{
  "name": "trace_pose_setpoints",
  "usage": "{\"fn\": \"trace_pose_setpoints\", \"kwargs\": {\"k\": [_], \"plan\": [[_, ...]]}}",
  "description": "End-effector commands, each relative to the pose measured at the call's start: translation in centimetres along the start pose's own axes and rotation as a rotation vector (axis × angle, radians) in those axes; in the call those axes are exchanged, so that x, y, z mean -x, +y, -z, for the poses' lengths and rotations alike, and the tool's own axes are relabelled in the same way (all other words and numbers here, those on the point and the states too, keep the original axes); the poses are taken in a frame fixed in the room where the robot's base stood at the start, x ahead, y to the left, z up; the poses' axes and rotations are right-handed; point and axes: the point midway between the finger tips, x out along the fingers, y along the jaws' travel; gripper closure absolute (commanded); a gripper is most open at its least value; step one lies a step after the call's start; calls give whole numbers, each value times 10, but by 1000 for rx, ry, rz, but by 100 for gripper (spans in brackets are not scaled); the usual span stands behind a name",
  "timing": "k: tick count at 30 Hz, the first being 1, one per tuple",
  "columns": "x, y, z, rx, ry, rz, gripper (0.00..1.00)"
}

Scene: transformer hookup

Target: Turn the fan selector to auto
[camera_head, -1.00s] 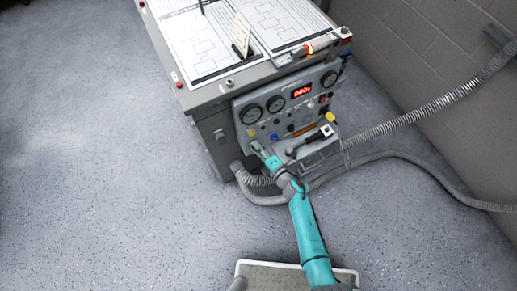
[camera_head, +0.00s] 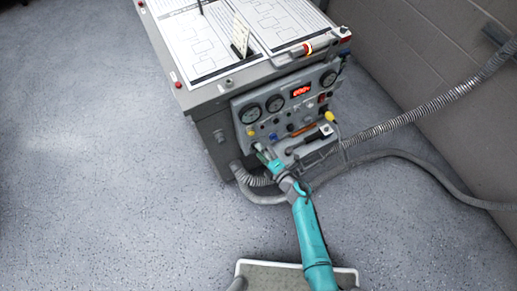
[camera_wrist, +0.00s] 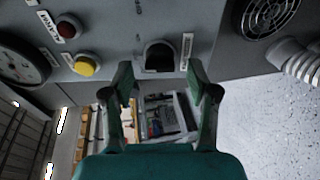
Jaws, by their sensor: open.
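The grey control panel (camera_head: 285,110) is on the front of the transformer cabinet, with gauges, a red lit display and small knobs. My gripper (camera_head: 262,152) is at the panel's lower left in the head view. In the wrist view my gripper (camera_wrist: 163,92) is open, its two green fingers apart with nothing held between them. Beyond the fingertips is a dark arch-shaped fitting (camera_wrist: 160,57) with a small upright label. I cannot tell which control is the fan selector; its lettering is not readable.
The wrist view shows a yellow button (camera_wrist: 87,66), a dark red lamp (camera_wrist: 67,27) labelled ALARM, a round grille (camera_wrist: 266,14) and an open box (camera_wrist: 167,116) of parts. A ribbed hose (camera_head: 430,108) and a smooth hose (camera_head: 430,168) run rightward. Floor is clear at left.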

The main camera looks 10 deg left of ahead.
Motion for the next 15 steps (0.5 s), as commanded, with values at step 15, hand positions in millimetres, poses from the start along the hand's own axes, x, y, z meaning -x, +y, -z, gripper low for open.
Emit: {"fn": "trace_pose_setpoints", "kwargs": {"k": [15], "plan": [[91, -1, -1, -1, -3, 1, 41]]}}
